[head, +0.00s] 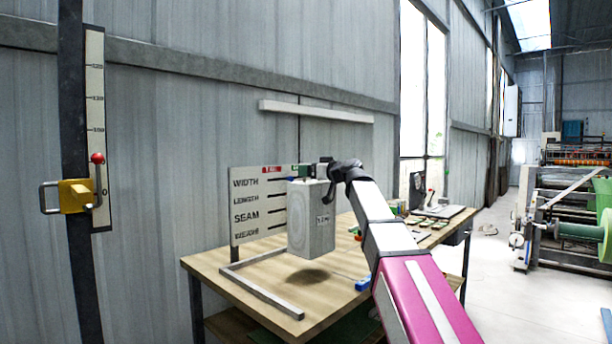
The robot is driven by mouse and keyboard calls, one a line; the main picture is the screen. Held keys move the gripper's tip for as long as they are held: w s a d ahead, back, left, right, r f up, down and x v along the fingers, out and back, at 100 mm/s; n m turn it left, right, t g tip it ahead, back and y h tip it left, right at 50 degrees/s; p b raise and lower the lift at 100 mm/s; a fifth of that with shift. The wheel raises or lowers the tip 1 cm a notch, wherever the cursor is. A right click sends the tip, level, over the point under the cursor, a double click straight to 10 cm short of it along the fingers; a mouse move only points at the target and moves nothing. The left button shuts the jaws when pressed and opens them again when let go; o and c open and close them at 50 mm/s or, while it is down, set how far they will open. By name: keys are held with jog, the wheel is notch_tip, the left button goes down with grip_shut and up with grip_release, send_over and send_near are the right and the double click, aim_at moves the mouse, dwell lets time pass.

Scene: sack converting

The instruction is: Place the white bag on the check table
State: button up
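The white bag (311,228) is a pale, upright, block-shaped sack with small dark print on its right side. It hangs above the check table (212,262), a wooden-topped table, and its dark shadow lies on the tabletop below, apart from it. My gripper (331,184) is at the bag's upper right edge and appears shut on it; the fingertips are small and partly hidden. My arm reaches in from the lower right.
An L-shaped metal rail (262,291) lies on the table's front left. A board (259,205) reading width, length, seam and weight stands behind the bag. A blue item (362,284) lies on the right of the tabletop. Several small items and a laptop-like device (445,211) sit farther back.

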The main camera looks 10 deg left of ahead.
jog(key=w+d+f, duration=0.1)
jog(key=d, duration=0.1)
jog(key=w+d+f, duration=0.3)
jog(key=w+d, duration=0.1)
jog(key=shift+w+f, duration=0.15)
jog(key=shift+f, duration=0.2)
notch_tip(320, 180, down, 4)
jog(key=o, duration=1.6)
jog(key=shift+f, duration=0.1)
jog(key=v, duration=1.2)
